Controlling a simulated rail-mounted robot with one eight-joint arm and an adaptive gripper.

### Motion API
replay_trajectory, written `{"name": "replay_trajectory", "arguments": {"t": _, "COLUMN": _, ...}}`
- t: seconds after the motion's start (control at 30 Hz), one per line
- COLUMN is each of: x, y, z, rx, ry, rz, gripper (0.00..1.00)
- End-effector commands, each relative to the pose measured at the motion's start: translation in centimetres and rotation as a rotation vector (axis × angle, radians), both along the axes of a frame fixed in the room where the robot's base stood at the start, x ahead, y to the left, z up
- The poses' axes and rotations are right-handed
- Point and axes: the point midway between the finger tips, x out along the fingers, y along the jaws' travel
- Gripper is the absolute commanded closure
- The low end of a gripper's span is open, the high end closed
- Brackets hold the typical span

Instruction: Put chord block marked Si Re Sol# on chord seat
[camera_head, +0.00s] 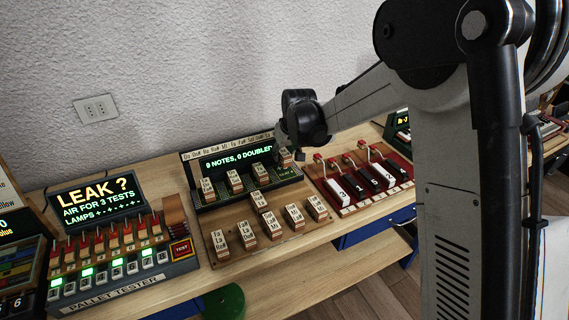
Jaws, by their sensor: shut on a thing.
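My gripper (284,146) is above the back right of the chord board (205,255), shut on a small wooden block (285,157) with a pale marked face. The block is upright over the right end of the dark back row, near a small green-lit label; I cannot tell whether it touches a seat. Three similar blocks stand to its left in that row: one at the left (207,189), one in the middle (235,181), one nearer (260,173). Several more blocks (247,235) stand on the wooden front part. Their markings are too small to read surely, so I cannot identify Si Re Sol#.
A display (235,158) behind the blocks reads "9 NOTES, 0 DOUBLED". A pallet tester (120,285) with a "LEAK ?" screen (97,197) stands left. A red key model (360,180) with levers stands right. Bare bench (165,175) shows between the devices.

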Motion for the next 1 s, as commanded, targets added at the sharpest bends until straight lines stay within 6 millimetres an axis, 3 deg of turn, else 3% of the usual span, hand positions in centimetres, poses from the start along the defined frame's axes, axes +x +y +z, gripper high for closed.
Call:
{"name": "replay_trajectory", "arguments": {"t": 0.17, "x": 0.4, "y": -0.3, "z": -0.7, "rx": 0.0, "ry": 0.0, "rz": 0.0, "gripper": 1.0}}
{"name": "replay_trajectory", "arguments": {"t": 0.47, "x": 0.4, "y": -0.3, "z": -4.2, "rx": 0.0, "ry": 0.0, "rz": 0.001, "gripper": 1.0}}
{"name": "replay_trajectory", "arguments": {"t": 0.87, "x": 0.3, "y": -0.3, "z": -4.8, "rx": 0.0, "ry": 0.0, "rz": 0.0, "gripper": 1.0}}
{"name": "replay_trajectory", "arguments": {"t": 0.9, "x": 0.3, "y": -0.3, "z": -4.6, "rx": 0.0, "ry": 0.0, "rz": 0.0, "gripper": 0.69}}
{"name": "replay_trajectory", "arguments": {"t": 1.0, "x": 0.3, "y": -0.3, "z": -4.6, "rx": 0.0, "ry": 0.0, "rz": 0.0, "gripper": 0.56}}
